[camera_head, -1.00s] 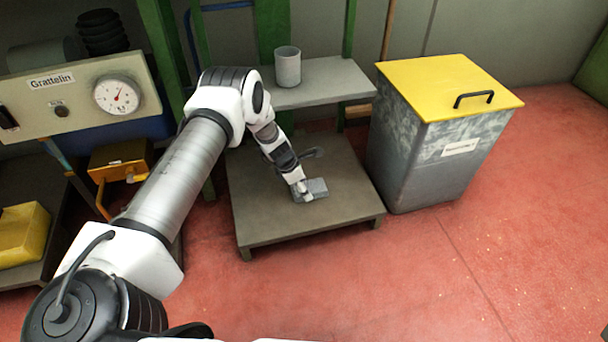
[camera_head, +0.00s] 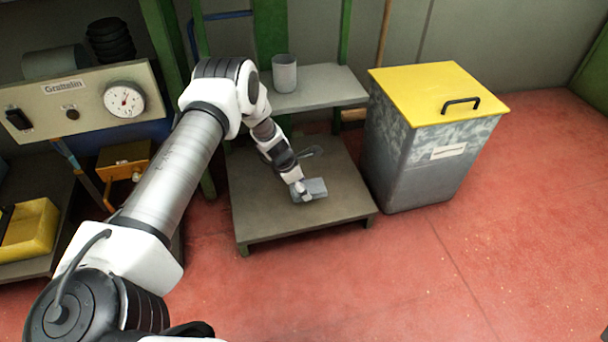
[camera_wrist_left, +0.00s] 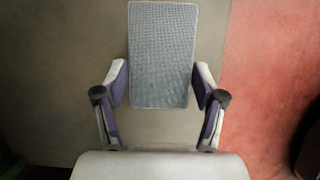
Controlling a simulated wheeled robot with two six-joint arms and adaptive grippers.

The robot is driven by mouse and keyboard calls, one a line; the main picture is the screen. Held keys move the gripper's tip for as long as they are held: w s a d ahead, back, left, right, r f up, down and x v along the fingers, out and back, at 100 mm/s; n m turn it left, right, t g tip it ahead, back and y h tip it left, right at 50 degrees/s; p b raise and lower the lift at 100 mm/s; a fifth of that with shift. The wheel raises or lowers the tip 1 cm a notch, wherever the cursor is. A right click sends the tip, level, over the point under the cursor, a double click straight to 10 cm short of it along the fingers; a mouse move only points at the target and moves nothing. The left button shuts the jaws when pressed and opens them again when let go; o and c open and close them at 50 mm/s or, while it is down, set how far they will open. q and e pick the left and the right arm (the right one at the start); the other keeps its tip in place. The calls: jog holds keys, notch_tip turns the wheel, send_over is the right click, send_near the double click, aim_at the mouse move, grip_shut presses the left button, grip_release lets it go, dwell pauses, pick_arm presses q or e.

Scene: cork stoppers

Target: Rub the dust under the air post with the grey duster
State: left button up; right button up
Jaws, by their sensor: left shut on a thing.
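The grey duster (camera_head: 316,187) is a flat, textured block over the low grey-brown table (camera_head: 345,205). My left gripper (camera_head: 301,190) is shut on the duster. In the left wrist view the duster (camera_wrist_left: 162,55) sits between the two fingers (camera_wrist_left: 160,95), its long side pointing away from the palm. It is at or just above the table top; I cannot tell if it touches. I see no clear dust on the table, and my arm covers part of it. I cannot tell which thing is the air post. My right gripper is not in view.
A grey shelf (camera_head: 320,88) with a grey cup (camera_head: 285,72) stands behind the table. A grey bin (camera_head: 400,165) with a yellow lid (camera_head: 425,85) stands close on the right. A gauge panel (camera_head: 85,100) is at left. Red floor (camera_head: 520,220) is clear at right.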

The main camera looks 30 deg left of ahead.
pick_arm(q)
jog(key=shift+r+p, duration=1)
jog(key=shift+r, duration=0.45)
